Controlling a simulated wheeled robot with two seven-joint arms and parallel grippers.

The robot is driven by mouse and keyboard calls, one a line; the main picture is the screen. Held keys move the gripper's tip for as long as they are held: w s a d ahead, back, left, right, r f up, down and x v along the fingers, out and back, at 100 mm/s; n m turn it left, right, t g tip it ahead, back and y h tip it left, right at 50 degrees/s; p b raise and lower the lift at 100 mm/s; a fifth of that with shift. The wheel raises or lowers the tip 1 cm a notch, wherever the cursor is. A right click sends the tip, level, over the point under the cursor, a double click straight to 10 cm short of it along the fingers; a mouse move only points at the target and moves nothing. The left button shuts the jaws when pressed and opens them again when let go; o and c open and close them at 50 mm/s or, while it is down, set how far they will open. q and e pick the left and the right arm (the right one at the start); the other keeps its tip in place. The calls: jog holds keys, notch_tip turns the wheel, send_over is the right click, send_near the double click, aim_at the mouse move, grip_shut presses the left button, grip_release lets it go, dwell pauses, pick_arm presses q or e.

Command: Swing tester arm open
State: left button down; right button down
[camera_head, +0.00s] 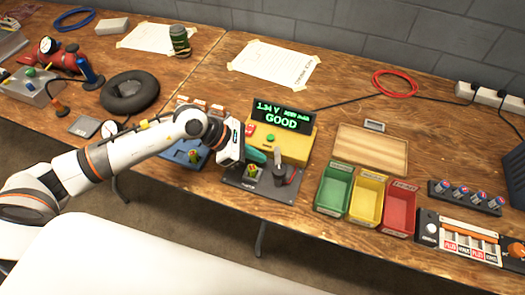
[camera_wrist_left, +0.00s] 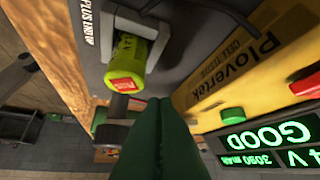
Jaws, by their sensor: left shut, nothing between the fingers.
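The tester (camera_head: 293,146) is a yellow box with a lit display reading GOOD and 1.34 V. In front of it is a dark plate (camera_head: 268,190) holding a green-yellow cell with a red end (camera_wrist_left: 127,62). The tester arm (camera_head: 289,174) seems to be the dark upright part at the plate's right side; its exact position is hard to tell. My left gripper (camera_head: 256,156) is over the plate, close to the tester's front, its green fingers (camera_wrist_left: 164,130) shut with nothing between them. They are beside the cell, and contact with the arm cannot be told. My right gripper is out of view.
Green, yellow and red bins (camera_head: 334,189) stand right of the tester, with a wooden tray (camera_head: 371,150) behind them. A blue device (camera_head: 185,151) lies left of the plate, partly behind my left arm. The table's front edge is close to the plate.

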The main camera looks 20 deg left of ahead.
aim_at(276, 155)
pick_arm(q)
jog(key=shift+w+d, duration=0.3)
jog(key=shift+d, duration=0.5)
jog(key=b, duration=0.2)
jog(key=w+d+m+g+b, duration=0.1)
jog(key=b, duration=0.1)
jog(key=shift+w+f+m, duration=0.25)
jog(key=shift+f+m, duration=0.05)
jog(key=shift+w+d+r+b, duration=0.2)
jog(key=shift+d+b, duration=0.15)
jog(key=shift+b, duration=0.15)
jog(key=shift+r, duration=0.1)
jog(key=shift+s+a, duration=0.1)
jog(key=shift+s, duration=0.1)
